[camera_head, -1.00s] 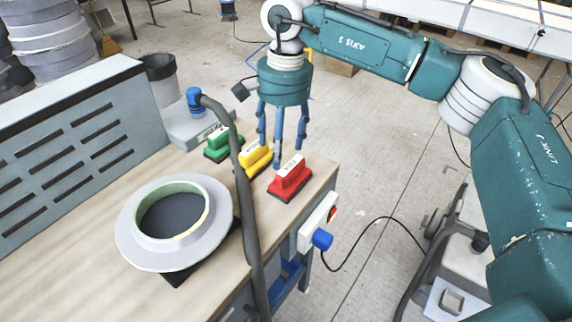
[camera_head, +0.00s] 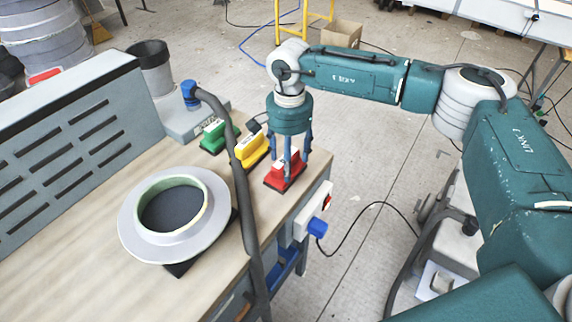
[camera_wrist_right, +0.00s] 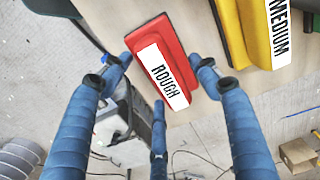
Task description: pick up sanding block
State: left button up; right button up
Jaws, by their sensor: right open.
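The red sanding block (camera_head: 284,172) stands on the workbench near its right edge. In the right wrist view the red block (camera_wrist_right: 150,58) carries a white label reading ROUGH. A yellow block (camera_head: 252,150) and a green block (camera_head: 216,136) stand beside it to the left; the yellow block (camera_wrist_right: 238,30) reads MEDIUM in the wrist view. My right gripper (camera_head: 288,170) points down over the red block with its blue fingers spread around it. In the wrist view its open fingers (camera_wrist_right: 160,80) lie on either side of the block. Contact cannot be told. My left gripper is not in view.
A grey flanged ring (camera_head: 140,215) lies on the workbench (camera_head: 70,240) left of the blocks. A dark hose (camera_head: 240,180) rises in front of the bench top. A slotted grey panel (camera_head: 60,150) bounds the back left. A blue plug (camera_head: 317,227) sticks out at the bench's right side.

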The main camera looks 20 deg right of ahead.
jog(key=shift+a, duration=0.1)
jog(key=shift+c, duration=1)
jog(key=c, duration=1.2)
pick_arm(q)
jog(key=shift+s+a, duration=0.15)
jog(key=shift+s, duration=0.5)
pick_arm(e)
jog(key=shift+o, duration=0.2)
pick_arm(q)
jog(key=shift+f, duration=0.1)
pick_arm(e)
jog(key=shift+r, duration=0.5)
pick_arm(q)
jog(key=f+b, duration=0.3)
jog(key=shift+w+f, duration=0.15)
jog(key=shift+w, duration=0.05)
pick_arm(e)
notch_tip(320, 180, up, 19)
